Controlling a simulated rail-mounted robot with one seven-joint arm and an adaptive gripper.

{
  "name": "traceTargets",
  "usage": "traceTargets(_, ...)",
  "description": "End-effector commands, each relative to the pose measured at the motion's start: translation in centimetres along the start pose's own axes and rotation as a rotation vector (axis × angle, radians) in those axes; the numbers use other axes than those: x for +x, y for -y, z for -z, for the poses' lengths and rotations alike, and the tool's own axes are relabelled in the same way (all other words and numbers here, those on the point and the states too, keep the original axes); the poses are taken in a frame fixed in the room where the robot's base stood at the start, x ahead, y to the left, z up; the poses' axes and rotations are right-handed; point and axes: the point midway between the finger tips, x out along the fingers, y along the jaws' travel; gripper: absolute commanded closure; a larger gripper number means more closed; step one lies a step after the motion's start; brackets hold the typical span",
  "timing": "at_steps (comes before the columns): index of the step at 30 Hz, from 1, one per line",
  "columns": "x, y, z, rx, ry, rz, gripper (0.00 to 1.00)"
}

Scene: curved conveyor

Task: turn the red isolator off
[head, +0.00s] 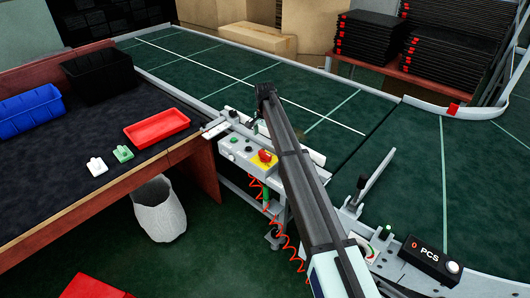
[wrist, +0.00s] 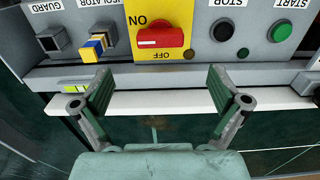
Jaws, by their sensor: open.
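The red isolator (wrist: 160,38) is a rotary handle on a yellow plate, on the front of a grey control box. It also shows in the head view (head: 264,156), left of my arm. In the wrist view its handle lies horizontal, with a white mark on its left part. The upside-down ON label is at its upper left and OFF is below it. My gripper (wrist: 160,88) is open and empty. Its two fingers are spread to either side below the handle, apart from it. In the head view I cannot make out the fingers.
The black stop button (wrist: 222,30) and green start button (wrist: 283,32) are right of the isolator. A yellow-and-blue connector (wrist: 95,46) is on its left. A pale rail (wrist: 155,102) runs below. A red tray (head: 157,128) lies on the bench left of the box.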

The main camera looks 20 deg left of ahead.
Motion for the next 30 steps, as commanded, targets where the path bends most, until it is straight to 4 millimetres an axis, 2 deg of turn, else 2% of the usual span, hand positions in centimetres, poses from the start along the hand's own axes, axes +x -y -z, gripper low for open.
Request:
traceTargets(9,6.0,0.0,0.0,-0.001,0.001,-0.001,0.02)
traceTargets(15,8.4,0.0,0.0,-0.001,0.0,0.0,0.02)
traceTargets(21,9.3,0.0,0.0,-0.001,0.0,0.001,0.02)
traceTargets(28,9.4,0.0,0.0,-0.001,-0.001,0.001,0.02)
traceTargets(29,9.4,0.0,0.0,-0.001,-0.001,0.001,0.06)
traceTargets(30,9.4,0.0,0.0,-0.001,-0.001,0.001,0.2)
